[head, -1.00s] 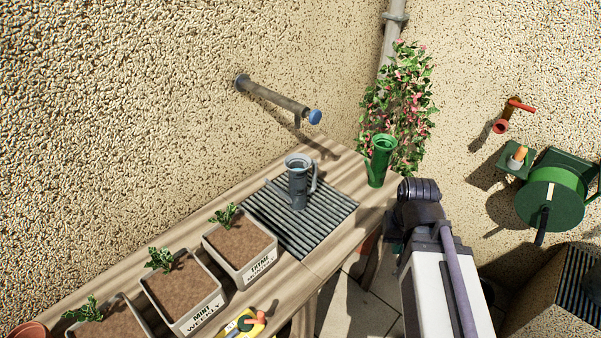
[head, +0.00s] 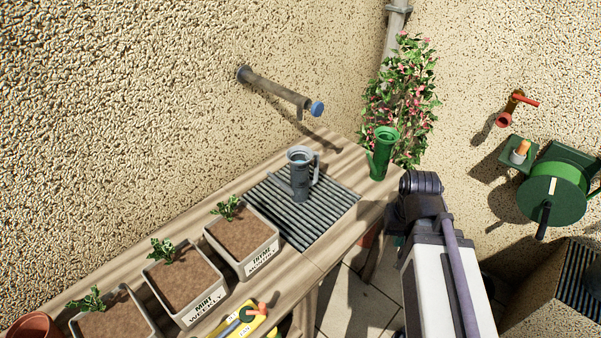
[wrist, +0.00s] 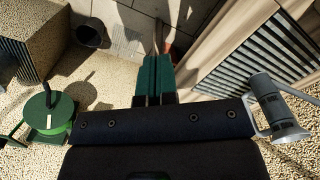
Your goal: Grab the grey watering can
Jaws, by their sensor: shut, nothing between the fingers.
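The grey watering can (head: 301,176) stands upright on the dark ribbed mat (head: 328,215) on the wooden bench, its handle to the right. In the wrist view the can (wrist: 275,108) is at the right edge, apart from my gripper. My gripper (wrist: 157,58) shows there as two teal fingers pressed together with nothing between them. It points down past the bench edge towards the paved floor. In the head view the fingers are mostly hidden behind my arm, right of the bench.
A green watering can (head: 381,154) stands at the bench's right end, by a flowering climber (head: 400,95). Planted boxes (head: 242,240) line the front left. A pipe with a blue cap (head: 317,109) juts from the wall above the grey can. A green hose reel (head: 552,200) hangs at right.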

